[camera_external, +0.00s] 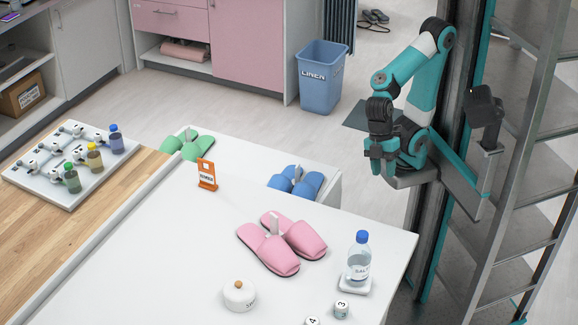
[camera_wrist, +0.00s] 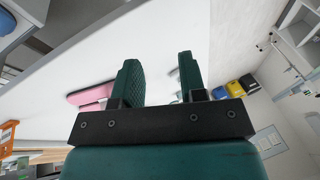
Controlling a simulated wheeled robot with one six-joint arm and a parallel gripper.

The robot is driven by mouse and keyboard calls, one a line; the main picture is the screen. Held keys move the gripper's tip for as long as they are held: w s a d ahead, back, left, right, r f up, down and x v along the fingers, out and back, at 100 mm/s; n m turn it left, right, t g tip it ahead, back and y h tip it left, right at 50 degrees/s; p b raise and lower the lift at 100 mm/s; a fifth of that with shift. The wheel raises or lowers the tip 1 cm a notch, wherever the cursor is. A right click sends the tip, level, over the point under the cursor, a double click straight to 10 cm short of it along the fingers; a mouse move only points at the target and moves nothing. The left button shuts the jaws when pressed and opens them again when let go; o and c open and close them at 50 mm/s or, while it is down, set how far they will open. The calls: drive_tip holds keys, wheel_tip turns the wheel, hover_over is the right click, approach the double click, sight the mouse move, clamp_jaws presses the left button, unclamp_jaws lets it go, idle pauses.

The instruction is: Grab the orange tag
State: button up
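The orange tag (camera_external: 207,176) stands upright on the white table (camera_external: 130,270), near its back edge, with a white label on its front. It also shows at the left edge of the wrist view (camera_wrist: 8,134), partly cut off by the frame. My gripper (camera_external: 381,165) is off to the right of the tag, beyond the table's right end and well away from it. In the wrist view my gripper (camera_wrist: 159,72) has its two dark green fingers apart, with nothing held between them.
Pink slippers (camera_external: 283,243) lie on the table right of the tag. Blue slippers (camera_external: 296,182) and green slippers (camera_external: 188,144) are behind it. A blue-capped bottle (camera_external: 359,257) stands near the right edge. The tabletop left of the pink slippers is mostly clear.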

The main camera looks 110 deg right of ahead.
drive_tip(key=shift+w, duration=0.1)
wheel_tip(320, 180, up, 8)
drive_tip(key=f+m+t+h+p, duration=0.1)
drive_tip(key=m+t+h+p, duration=0.2)
drive_tip(key=m+h+p, duration=0.9)
hover_over(204, 162)
drive_tip(key=s+a+b, duration=0.3)
drive_tip(key=s+a, duration=0.1)
drive_tip(key=s, duration=0.1)
drive_tip(key=m+y, duration=0.4)
drive_tip(key=y, duration=0.1)
drive_tip(key=x, duration=0.3)
drive_tip(key=p+x, duration=0.1)
drive_tip(key=x, duration=0.6)
drive_tip(key=shift+w+d+p, duration=0.3)
drive_tip(key=shift+w+d, duration=0.05)
drive_tip(key=shift+d, duration=0.05)
drive_tip(key=shift+h, duration=0.3)
drive_tip(key=shift+a+p+x, duration=0.1)
drive_tip(key=shift+p+x, duration=0.35)
drive_tip(key=shift+x, duration=1.2)
drive_tip(key=shift+a+p+x, duration=0.15)
drive_tip(key=shift+p+x, duration=0.3)
drive_tip(key=shift+x, duration=1.15)
drive_tip(key=shift+c, duration=0.2)
clamp_jaws()
